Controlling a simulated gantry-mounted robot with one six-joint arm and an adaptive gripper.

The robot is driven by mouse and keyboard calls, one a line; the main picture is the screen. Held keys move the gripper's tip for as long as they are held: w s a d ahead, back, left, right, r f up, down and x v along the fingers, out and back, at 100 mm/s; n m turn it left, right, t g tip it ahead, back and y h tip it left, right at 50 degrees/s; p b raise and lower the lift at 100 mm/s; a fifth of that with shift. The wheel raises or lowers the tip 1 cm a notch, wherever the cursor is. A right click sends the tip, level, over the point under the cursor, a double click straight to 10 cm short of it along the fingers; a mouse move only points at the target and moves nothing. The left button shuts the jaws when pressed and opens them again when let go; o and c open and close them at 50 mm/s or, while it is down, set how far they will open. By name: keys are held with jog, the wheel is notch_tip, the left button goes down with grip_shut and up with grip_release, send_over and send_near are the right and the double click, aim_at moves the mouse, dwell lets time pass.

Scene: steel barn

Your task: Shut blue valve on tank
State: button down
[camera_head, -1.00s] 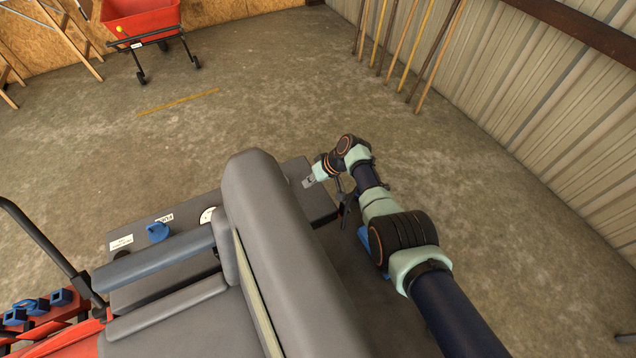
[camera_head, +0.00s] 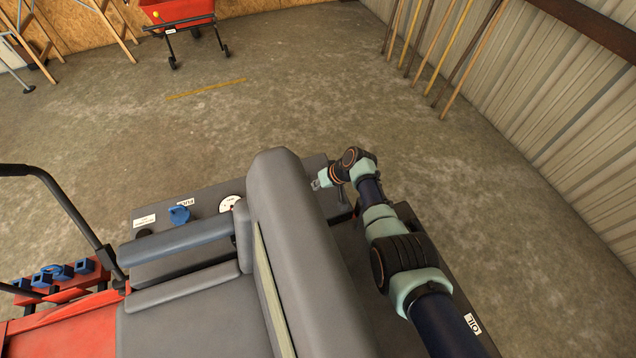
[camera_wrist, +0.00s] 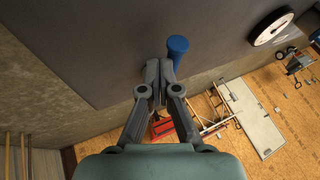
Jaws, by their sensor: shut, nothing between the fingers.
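The dark grey tank (camera_head: 148,208) lies behind and beside the grey seat. In the wrist view the tank's dark face (camera_wrist: 110,50) fills the upper left. A blue rounded handle (camera_wrist: 178,44), seemingly the valve, stands out from this face.
The seat back (camera_head: 290,225) stands between the tank's two halves in the head view. A red cart (camera_head: 180,12) and leaning poles (camera_head: 440,45) are far off.

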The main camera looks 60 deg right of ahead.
jog(key=shift+w+a+r+p, duration=0.1)
jog(key=shift+a+p, duration=0.1)
jog(key=shift+p, duration=0.2)
jog(key=shift+w+a+r+m+h+p, duration=0.1)
jog(key=shift+a+m+h+p, duration=0.15)
jog(key=shift+m+p, duration=0.3)
jog(key=shift+w+a+r+m+h+p, duration=0.1)
jog(key=shift+w+a+m+h+p, duration=0.3)
jog(key=shift+p, duration=0.65)
jog(key=shift+w+a+m+h+p, duration=0.2)
jog(key=shift+m+h+p, duration=0.1)
jog(key=shift+m+p, duration=0.2)
jog(key=shift+w+a+m+h+p, duration=0.15)
jog(key=shift+m+h+p, duration=0.1)
jog(key=shift+m+p, duration=0.25)
jog(key=shift+w+a+f+m+g+h, duration=0.25)
jog(key=shift+w+a+m+h, duration=0.2)
jog(key=shift+m, duration=0.4)
jog(key=shift+w+a+f+b, duration=0.1)
jog(key=shift+w+a+b, duration=0.2)
jog(key=shift+w, duration=0.25)
jog(key=shift+w+a+f+b, duration=0.15)
jog(key=shift+w+b, duration=0.1)
jog(key=shift+w, duration=0.3)
jog(key=shift+w+a+r+b, duration=0.15)
jog(key=shift+w+a+b, duration=0.05)
jog(key=shift+w+b, duration=0.5)
jog(key=shift+w, duration=0.2)
jog(key=shift+r, duration=0.1)
